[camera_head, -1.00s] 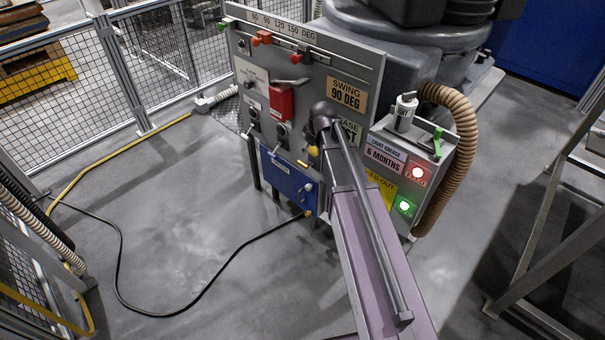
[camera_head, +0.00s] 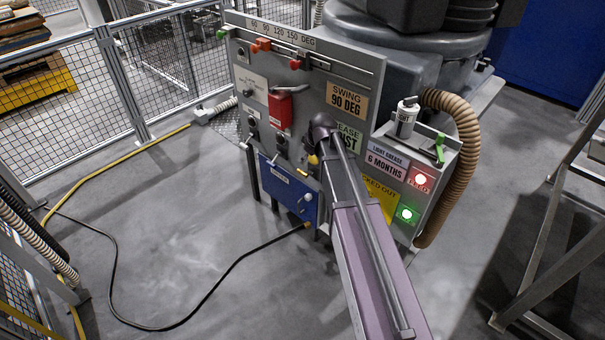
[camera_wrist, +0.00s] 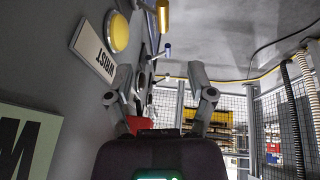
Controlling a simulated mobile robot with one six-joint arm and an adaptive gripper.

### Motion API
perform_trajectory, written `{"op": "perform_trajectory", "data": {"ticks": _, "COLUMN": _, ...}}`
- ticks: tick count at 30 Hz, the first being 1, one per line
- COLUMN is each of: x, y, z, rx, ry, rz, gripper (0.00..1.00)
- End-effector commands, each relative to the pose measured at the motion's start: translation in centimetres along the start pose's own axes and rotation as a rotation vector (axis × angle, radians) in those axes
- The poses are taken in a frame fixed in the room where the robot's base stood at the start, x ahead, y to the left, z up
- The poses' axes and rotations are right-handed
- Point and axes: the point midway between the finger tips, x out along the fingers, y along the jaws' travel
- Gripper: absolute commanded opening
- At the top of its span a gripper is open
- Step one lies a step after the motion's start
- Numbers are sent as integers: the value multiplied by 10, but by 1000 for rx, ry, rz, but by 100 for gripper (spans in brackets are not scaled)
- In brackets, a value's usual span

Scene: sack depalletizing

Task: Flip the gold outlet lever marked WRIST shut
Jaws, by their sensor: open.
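The plate marked WRIST (camera_wrist: 93,51) shows in the wrist view on the grey panel (camera_head: 315,85), turned nearly upside down. A round yellow piece (camera_wrist: 118,32) sits beside it. A gold bar (camera_wrist: 163,16) sticks out from the panel at the top edge; I cannot tell for sure whether it is the WRIST lever's handle. In the head view a small gold part (camera_head: 313,160) shows left of my arm. My gripper (camera_wrist: 160,78) is open and empty, its left finger close to the panel, below the plate. My arm hides it in the head view.
The panel also carries a red box (camera_head: 280,106), a blue box (camera_head: 288,190) and several small levers. A grease can (camera_head: 406,118) and a ribbed hose (camera_head: 465,150) stand at right. A black cable (camera_head: 215,285) crosses the floor. Mesh fencing (camera_head: 60,85) stands at left.

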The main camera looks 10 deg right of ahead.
Motion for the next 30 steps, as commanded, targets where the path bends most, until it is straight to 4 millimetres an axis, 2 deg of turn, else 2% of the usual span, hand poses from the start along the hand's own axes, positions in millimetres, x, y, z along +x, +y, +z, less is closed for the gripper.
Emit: {"op": "perform_trajectory", "data": {"ticks": 30, "x": 87, "y": -1, "z": 0, "rx": -1, "ry": 0, "rz": 0, "gripper": 70}}
